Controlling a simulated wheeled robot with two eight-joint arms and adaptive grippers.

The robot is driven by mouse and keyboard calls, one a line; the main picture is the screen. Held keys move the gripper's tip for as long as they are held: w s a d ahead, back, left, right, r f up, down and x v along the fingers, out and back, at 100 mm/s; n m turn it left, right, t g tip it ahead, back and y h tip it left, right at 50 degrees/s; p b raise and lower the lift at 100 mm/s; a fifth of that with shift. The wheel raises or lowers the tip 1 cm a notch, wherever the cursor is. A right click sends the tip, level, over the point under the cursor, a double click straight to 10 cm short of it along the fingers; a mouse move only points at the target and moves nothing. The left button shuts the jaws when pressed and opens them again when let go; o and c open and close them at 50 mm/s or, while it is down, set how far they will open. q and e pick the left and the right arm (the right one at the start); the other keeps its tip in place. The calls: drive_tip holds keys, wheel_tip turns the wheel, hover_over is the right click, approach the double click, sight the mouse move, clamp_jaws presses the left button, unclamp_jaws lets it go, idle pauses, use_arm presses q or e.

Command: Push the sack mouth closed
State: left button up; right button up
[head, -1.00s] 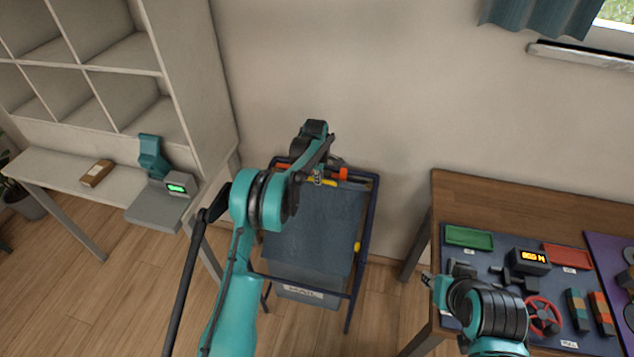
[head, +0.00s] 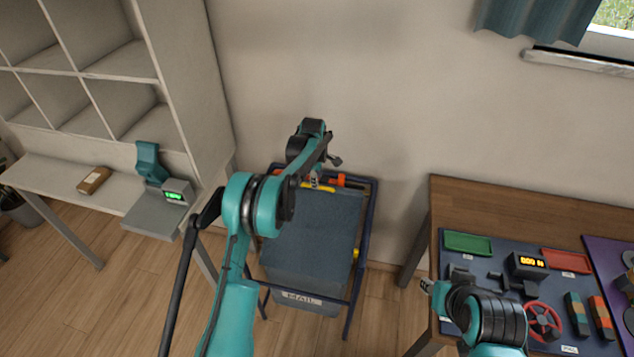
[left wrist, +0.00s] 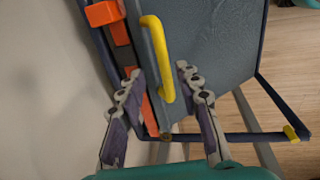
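The grey-blue mail sack (head: 312,240) hangs in a dark blue stand (head: 366,235) against the wall, with a MAIL label low on its front. A yellow handle (head: 318,189) runs along the top edge of its front panel; it also shows in the left wrist view (left wrist: 159,60). Orange parts (left wrist: 103,13) sit along the rear rim, close behind the front panel. My left gripper (left wrist: 157,72) is open at the sack mouth, its fingers on either side of the handle's near end. I cannot tell whether they touch it. My right gripper (head: 427,285) is by the workbench, its fingers too small to judge.
At right stands a wooden workbench (head: 500,206) with a green tray (head: 468,244), a red tray (head: 566,261) and a red wheel (head: 543,322). At left are a shelf desk and a teal scale device (head: 150,162). Clear floor lies beside the stand.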

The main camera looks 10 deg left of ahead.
use_arm(q)
wheel_tip(320, 180, up, 9)
drive_tip(key=s, duration=0.1)
drive_tip(key=shift+s, duration=0.35)
drive_tip(key=shift+f, duration=0.1)
drive_tip(key=s+r+m+t, duration=0.2)
drive_tip(key=s+r+m, duration=0.6)
drive_tip(key=s+r, duration=0.8)
drive_tip(key=s+f+m+t, duration=0.1)
drive_tip(key=s+f+m, duration=0.2)
drive_tip(key=s, duration=0.9)
drive_tip(key=s+f+m+t, duration=0.2)
drive_tip(key=s+f+m, duration=0.2)
drive_tip(key=s, duration=0.8)
drive_tip(key=m, duration=0.2)
drive_tip(key=shift+s+a+m, duration=0.3)
drive_tip(key=shift+a, duration=0.1)
